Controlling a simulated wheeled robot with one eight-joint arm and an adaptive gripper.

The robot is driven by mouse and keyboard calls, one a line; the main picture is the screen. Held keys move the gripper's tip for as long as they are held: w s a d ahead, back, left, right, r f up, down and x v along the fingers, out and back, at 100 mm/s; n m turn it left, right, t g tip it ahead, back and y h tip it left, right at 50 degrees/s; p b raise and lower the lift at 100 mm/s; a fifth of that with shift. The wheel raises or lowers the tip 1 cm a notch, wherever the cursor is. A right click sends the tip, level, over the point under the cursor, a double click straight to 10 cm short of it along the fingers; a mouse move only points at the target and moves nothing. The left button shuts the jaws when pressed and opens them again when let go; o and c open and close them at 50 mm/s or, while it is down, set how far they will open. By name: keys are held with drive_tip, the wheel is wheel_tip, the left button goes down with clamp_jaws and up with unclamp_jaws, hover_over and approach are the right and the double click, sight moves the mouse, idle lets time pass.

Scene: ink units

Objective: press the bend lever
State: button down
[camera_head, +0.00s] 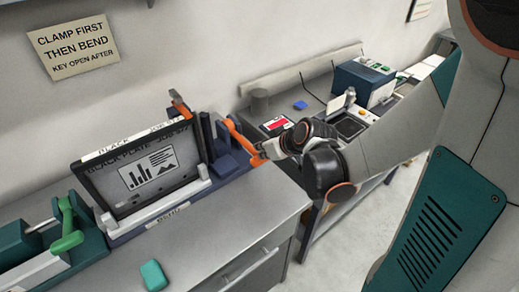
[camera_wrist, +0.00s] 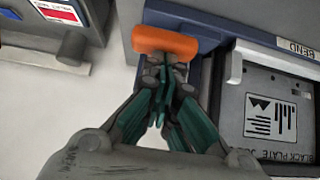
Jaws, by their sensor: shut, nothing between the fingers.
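The bend lever (camera_head: 241,138) is an orange bar on the right side of the bending unit, slanting down to the right. Its orange end shows in the wrist view (camera_wrist: 165,42) just beyond my fingertips. My gripper (camera_wrist: 166,64) is shut and empty, with its tips at or very near the lever's end; contact is not clear. In the head view my gripper (camera_head: 266,154) is beside the lever's lower end, partly hidden by my wrist. The bending unit (camera_head: 150,222) holds an upright dark framed plate (camera_head: 118,186) marked "BLACK PLATE". The plate also shows in the wrist view (camera_wrist: 285,84).
A second orange piece (camera_head: 180,104) stands behind the plate. A green-handled device (camera_head: 68,222) is at left, and a teal block (camera_head: 153,275) lies on the grey counter (camera_head: 225,240). A wall sign (camera_head: 75,46) reads "CLAMP FIRST THEN BEND KEY OPEN AFTER". Another bench with equipment stands at right.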

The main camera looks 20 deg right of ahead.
sight(263, 162)
drive_tip(key=shift+s+f+b, duration=0.15)
drive_tip(key=shift+f+b, duration=0.7)
drive_tip(key=shift+f, duration=0.25)
drive_tip(key=shift+s+f+b, duration=0.1)
drive_tip(key=shift+f+b, duration=0.75)
drive_tip(key=shift+f, duration=0.25)
drive_tip(key=shift+s+f, duration=0.1)
drive_tip(key=shift+s, duration=0.1)
